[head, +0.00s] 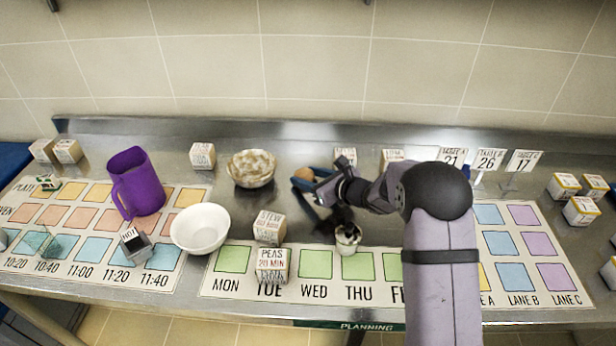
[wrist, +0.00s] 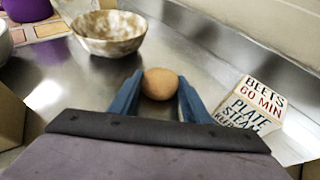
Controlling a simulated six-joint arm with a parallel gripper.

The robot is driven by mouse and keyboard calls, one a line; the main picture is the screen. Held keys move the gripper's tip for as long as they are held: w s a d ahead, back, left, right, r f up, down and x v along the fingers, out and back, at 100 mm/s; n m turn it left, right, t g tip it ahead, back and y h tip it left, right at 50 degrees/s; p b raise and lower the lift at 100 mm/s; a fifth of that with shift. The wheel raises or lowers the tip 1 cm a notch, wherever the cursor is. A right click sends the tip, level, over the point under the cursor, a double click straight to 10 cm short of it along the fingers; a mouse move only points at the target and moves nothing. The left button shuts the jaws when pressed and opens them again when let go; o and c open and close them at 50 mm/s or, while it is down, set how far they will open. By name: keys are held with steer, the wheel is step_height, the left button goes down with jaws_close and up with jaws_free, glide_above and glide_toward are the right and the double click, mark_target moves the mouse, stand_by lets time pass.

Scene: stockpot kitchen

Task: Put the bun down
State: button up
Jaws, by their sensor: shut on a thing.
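The bun (wrist: 160,84) is a small round brown thing between the blue fingers of my gripper (wrist: 157,92) in the wrist view. The fingers are shut on it, one on each side. In the head view the bun (head: 304,174) shows at the blue fingertips of my gripper (head: 302,184), behind the middle of the metal counter. It is close over the counter; I cannot tell whether it touches the surface.
A speckled bowl (head: 251,170) stands left of the bun, also in the wrist view (wrist: 109,34). A beets box (wrist: 248,105) stands to the right. A stew box (head: 270,227), a white bowl (head: 200,228) and a purple jug (head: 137,184) stand further left. Bare metal lies around the bun.

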steer(key=shift+f, duration=0.15)
steer(key=o, duration=1)
steer(key=shift+o, duration=0.2)
steer(key=shift+r, duration=0.2)
steer(key=b+v, duration=0.2)
steer(key=v, duration=1)
steer(key=shift+a, duration=0.1)
